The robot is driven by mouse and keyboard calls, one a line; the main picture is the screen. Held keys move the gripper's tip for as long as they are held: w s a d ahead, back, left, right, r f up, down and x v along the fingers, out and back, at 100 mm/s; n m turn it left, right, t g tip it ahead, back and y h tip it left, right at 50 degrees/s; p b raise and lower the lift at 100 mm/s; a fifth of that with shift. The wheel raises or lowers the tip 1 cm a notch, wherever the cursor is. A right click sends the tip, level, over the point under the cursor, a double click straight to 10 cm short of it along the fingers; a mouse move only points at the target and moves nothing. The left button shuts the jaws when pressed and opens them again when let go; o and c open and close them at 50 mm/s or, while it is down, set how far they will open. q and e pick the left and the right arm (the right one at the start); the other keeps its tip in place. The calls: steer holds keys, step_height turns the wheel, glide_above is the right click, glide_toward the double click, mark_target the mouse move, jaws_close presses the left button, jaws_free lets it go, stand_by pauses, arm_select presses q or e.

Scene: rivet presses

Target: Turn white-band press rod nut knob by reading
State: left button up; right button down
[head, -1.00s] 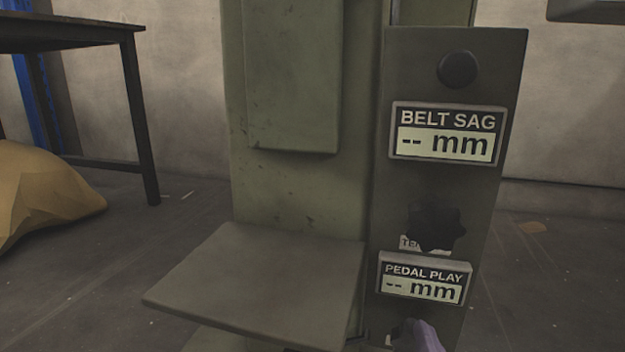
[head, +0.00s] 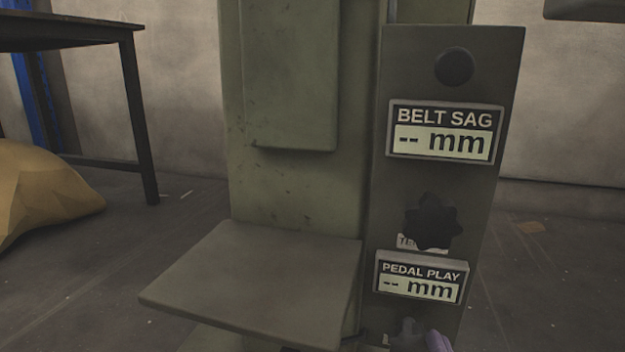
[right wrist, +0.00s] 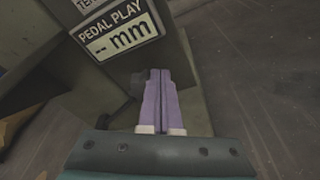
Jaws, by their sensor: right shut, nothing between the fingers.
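A green press (head: 295,190) has a dark control panel (head: 487,160) on its right side. A dark star-shaped knob (head: 432,221) sits on the panel, partly covering a label, between the "BELT SAG" display (head: 445,130) and the "PEDAL PLAY" display (head: 420,278). Both displays read "-- mm". Below the lower display is another dark knob (head: 408,335), cut by the frame's bottom. My right gripper (head: 437,338) has purple fingers just right of this knob. In the right wrist view, the fingers (right wrist: 160,73) are shut and empty, beside the dark lower knob (right wrist: 133,84). No white band or rod nut label shows.
A round black button (head: 454,67) sits at the panel's top. A flat plate (head: 255,280) juts out left of the panel. A dark table (head: 75,38) and a tan sack (head: 40,192) stand at left. Floor right of the panel is mostly clear.

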stand_by(0.3)
steer(key=f+p+v, duration=0.1)
steer(key=v, duration=0.5)
steer(key=shift+a, duration=0.25)
steer(key=shift+r, duration=0.15)
